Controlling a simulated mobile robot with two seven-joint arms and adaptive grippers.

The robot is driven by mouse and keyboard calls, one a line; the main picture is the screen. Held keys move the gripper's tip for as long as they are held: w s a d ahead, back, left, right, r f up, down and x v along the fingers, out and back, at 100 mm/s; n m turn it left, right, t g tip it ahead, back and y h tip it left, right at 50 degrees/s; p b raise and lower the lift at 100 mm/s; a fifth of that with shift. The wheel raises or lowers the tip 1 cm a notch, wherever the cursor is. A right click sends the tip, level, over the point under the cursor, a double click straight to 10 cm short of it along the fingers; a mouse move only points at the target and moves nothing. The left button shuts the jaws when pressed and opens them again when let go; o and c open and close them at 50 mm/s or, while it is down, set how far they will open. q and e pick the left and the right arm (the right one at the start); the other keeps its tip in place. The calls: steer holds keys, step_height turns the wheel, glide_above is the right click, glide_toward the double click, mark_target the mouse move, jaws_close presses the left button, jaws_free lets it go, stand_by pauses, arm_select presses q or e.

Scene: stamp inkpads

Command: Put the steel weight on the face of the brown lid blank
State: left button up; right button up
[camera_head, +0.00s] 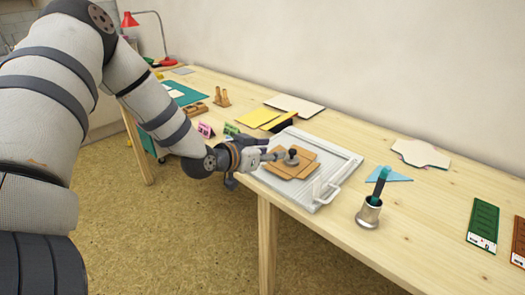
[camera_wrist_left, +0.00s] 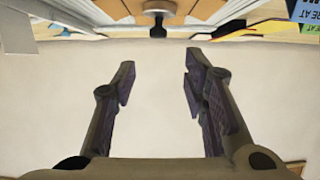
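The steel weight (camera_head: 291,160), a small grey piece with a dark round knob, stands upright on the brown lid blank (camera_head: 306,170). The blank lies on a pale grey board near the table's front edge. My left gripper (camera_head: 274,155) is just left of the weight. In the left wrist view the fingers (camera_wrist_left: 158,78) are spread with nothing between them. The dark weight (camera_wrist_left: 157,24) shows at the top of that view, past the fingertips and roughly centred between them, with the brown blank (camera_wrist_left: 205,9) around it. My right gripper is not in view.
The grey board (camera_head: 336,163) has a raised handle at its right. A metal cup (camera_head: 369,213) with a teal-handled tool stands to the right. Yellow sheets (camera_head: 258,117) lie behind the board. Pink (camera_head: 205,130) and green (camera_head: 231,129) cards stand left.

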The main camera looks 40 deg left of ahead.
arm_select(q)
steer(key=shift+s, duration=0.45)
steer(key=s+d+f+g, duration=0.4)
steer(key=s+d+f, duration=0.1)
steer(key=s+f, duration=0.25)
steer(key=s+d+f+g, duration=0.3)
steer(key=s+d+f, duration=0.35)
steer(key=f, duration=0.25)
steer(key=s+d+f+g, duration=0.1)
steer(key=s+g, duration=0.3)
steer(key=s, duration=0.9)
steer(key=s+d+f+n+g, duration=0.1)
steer(key=s+f+g, duration=0.3)
steer(key=s, duration=0.9)
steer(key=shift+d+f+y, duration=0.35)
steer(key=shift+d+y, duration=0.05)
steer(key=shift+d, duration=0.3)
